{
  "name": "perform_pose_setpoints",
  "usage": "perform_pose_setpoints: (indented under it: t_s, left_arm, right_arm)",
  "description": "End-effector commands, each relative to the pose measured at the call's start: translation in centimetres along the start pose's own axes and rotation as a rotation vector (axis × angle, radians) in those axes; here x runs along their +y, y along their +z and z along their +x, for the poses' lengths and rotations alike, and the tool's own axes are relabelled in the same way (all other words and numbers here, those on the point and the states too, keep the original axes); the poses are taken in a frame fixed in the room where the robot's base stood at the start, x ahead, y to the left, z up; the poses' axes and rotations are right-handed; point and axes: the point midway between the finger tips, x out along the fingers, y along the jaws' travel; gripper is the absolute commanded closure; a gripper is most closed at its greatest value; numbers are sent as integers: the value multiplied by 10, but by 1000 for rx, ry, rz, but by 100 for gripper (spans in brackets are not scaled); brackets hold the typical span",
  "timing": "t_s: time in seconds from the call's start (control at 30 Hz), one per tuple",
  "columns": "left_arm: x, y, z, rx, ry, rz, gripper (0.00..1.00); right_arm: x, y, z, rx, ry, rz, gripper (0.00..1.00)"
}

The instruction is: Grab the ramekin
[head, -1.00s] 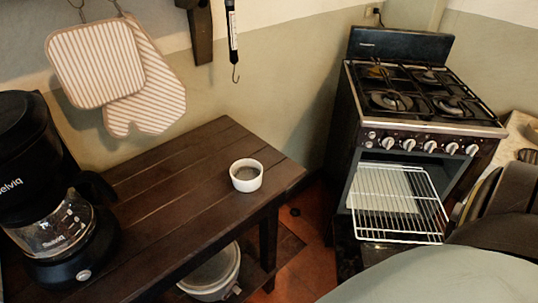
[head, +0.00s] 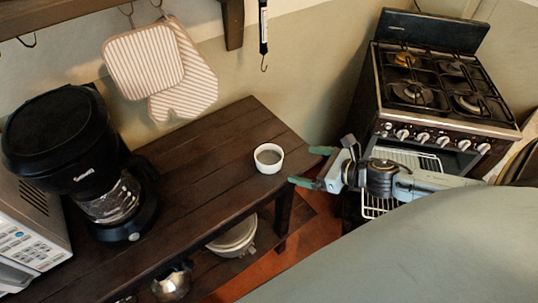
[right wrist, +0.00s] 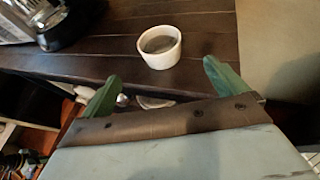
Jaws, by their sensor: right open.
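The ramekin (head: 268,158) is a small white round cup with a grey inside. It stands upright on the dark wooden table (head: 190,170), near its right end. My right gripper (head: 307,167) comes in from the right, with its green fingers just right of the ramekin and apart from it. In the right wrist view the ramekin (right wrist: 159,47) lies ahead of and between the two spread green fingertips (right wrist: 160,78). The right gripper is open and empty. My left gripper does not show.
A black coffee maker (head: 75,150) and a microwave (head: 30,235) stand on the table's left. Striped oven mitts (head: 145,62) hang on the wall behind. A stove (head: 435,90) with its oven open stands at the right. A pot (head: 235,238) sits on the lower shelf.

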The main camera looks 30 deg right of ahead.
Motion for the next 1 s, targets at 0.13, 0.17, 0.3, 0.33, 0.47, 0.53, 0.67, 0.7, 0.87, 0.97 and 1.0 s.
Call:
perform_pose_setpoints:
  t_s: [0.13,0.17,0.3,0.33,0.47,0.53,0.67,0.7,0.87,0.97,1.0]
  left_arm:
    - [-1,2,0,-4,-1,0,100]
    - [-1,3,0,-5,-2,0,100]
    - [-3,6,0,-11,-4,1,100]
    - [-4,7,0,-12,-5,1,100]
    - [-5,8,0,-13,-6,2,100]
    - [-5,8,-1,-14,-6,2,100]
    - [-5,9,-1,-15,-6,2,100]
    - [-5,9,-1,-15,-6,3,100]
    - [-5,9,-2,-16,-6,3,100]
    - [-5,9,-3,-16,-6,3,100]
    - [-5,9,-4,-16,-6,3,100]
  right_arm:
    - [2,5,11,-8,8,-25,2]
    - [2,4,15,-7,8,-24,2]
    - [1,5,33,-8,7,-24,2]
    - [2,5,37,-8,7,-23,2]
    - [1,5,54,-7,6,-21,2]
    - [1,4,63,-6,5,-19,2]
    - [1,4,75,-6,5,-20,2]
    - [2,4,78,-5,5,-20,2]
    - [2,4,83,-5,5,-19,2]
    - [1,6,92,-5,6,-18,2]
    - [1,7,97,-7,5,-20,2]
